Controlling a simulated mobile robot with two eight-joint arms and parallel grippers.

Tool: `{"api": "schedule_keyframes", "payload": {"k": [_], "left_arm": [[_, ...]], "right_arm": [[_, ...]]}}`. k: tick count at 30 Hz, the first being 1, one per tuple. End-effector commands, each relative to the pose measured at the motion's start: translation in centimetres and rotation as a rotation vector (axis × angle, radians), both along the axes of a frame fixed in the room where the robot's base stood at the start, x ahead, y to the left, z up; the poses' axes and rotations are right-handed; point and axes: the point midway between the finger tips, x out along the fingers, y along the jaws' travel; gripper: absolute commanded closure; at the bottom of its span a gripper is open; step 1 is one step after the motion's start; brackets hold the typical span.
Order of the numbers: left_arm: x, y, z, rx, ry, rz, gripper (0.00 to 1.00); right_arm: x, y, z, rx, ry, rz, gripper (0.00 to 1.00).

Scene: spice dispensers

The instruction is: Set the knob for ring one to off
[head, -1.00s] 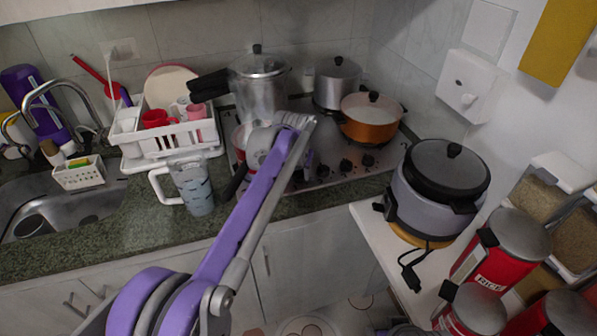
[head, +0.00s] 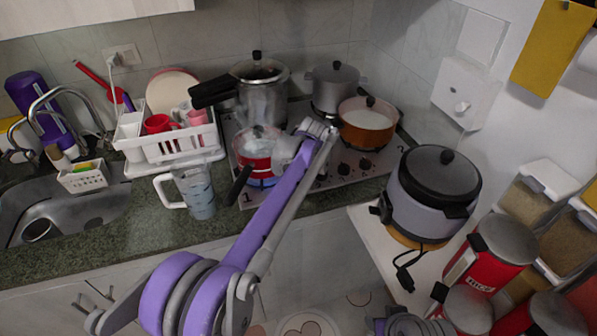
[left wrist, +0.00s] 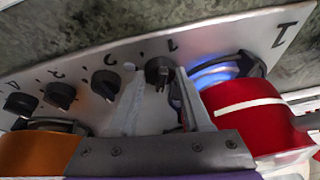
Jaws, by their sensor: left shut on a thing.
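The ring one knob (left wrist: 158,72) is black and sits on the stove's steel front panel (left wrist: 130,52), beside a printed 1. My left gripper (left wrist: 159,82) has its two fingers on either side of this knob and is shut on it. In the head view my left arm hides the knob and fingertips. A blue flame (left wrist: 215,72) burns on ring one under a red pot (left wrist: 250,110); the pot also shows in the head view (head: 250,148).
Several other knobs (left wrist: 60,94) line the panel. An orange pot (head: 366,128), a pressure cooker (head: 262,100) and a grey pot (head: 335,90) stand on the stove. The red pot's black handle (head: 238,185) juts forward near my left arm. A measuring jug (head: 198,192) stands left.

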Motion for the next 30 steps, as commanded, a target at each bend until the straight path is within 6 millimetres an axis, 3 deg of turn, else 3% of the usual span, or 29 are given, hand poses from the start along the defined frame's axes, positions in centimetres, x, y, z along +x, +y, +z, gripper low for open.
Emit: {"api": "schedule_keyframes", "payload": {"k": [12, 30], "left_arm": [[0.2, -0.2, 0.2, 0.000, -0.002, 0.268, 1.00], [0.2, -0.2, 0.0, 0.000, -0.001, 0.345, 1.00]], "right_arm": [[0.6, 0.0, 2.4, 0.000, -0.012, 0.000, 0.50], [0.8, 0.0, 2.9, 0.000, -0.015, 0.000, 0.50]]}}
